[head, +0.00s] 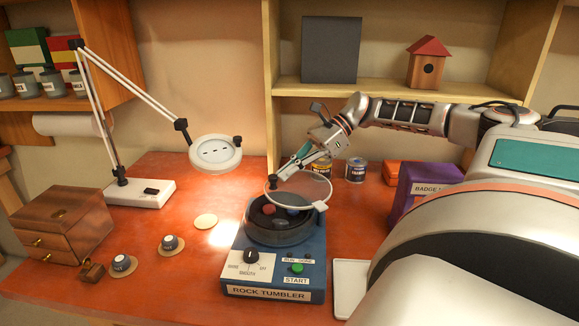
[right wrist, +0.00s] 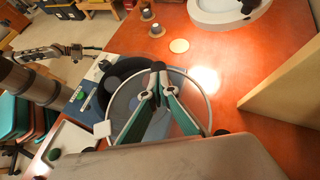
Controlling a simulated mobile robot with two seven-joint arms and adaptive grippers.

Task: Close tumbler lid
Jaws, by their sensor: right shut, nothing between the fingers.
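The blue rock tumbler (head: 275,270) stands on the orange bench, with a dark round drum (head: 280,228) and a dial and green button on its front. Its clear round lid (head: 308,187) is raised and tilted above the drum, with a pale tab at its right edge. The lid also shows in the right wrist view (right wrist: 196,112). My right gripper (head: 283,177) is shut and empty at the lid's far upper side; I cannot tell whether it touches. Its teal fingers show across the lid in the right wrist view (right wrist: 158,72). A grey arm of mine shows there at left, its gripper unclear.
A white tray (head: 350,288) lies right of the tumbler, and a purple box (head: 420,185) stands behind it. Cans (head: 356,171) stand behind the lid. A lamp (head: 215,153) hangs at left. Small dark cups on round bases (head: 122,262) and a pale disc (head: 205,221) lie left.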

